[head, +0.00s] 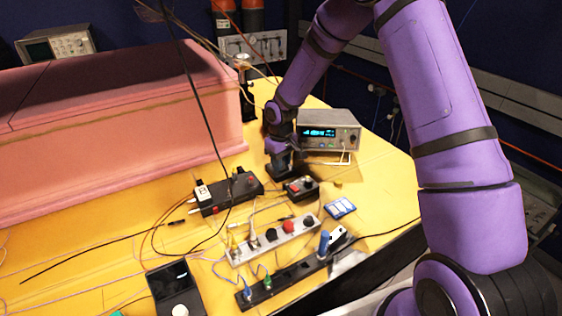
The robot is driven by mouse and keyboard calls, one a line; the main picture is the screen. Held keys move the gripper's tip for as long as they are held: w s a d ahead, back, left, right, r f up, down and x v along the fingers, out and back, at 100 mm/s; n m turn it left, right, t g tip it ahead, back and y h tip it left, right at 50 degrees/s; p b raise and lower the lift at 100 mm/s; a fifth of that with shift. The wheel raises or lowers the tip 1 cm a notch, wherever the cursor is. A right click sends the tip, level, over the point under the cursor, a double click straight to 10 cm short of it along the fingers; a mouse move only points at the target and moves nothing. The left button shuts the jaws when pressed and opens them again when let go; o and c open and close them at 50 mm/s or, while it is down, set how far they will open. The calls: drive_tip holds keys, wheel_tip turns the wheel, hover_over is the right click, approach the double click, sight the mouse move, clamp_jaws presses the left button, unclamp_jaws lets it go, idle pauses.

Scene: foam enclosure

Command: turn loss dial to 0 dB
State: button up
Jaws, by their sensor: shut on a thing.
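My gripper (281,172) points down at the yellow bench, just in front of and left of the grey instrument with a lit cyan display. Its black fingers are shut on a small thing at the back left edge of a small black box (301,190). I take it to be the loss dial, but the fingers hide it, and its marking cannot be read. The small black box has a reddish knob (307,181) on top, clear of my fingers.
The grey instrument (330,132) stands close behind my gripper. A black box with knobs (227,193) lies to the left. A pale strip with knobs (276,240) and a black strip (285,277) lie in front. Pink foam (115,125) walls the left; thin cables cross the bench.

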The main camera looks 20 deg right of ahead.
drive_tip(key=shift+n, duration=1.5)
drive_tip(key=o, duration=0.9)
drive_tip(key=shift+o, duration=0.2)
wheel_tip(320, 180, up, 11)
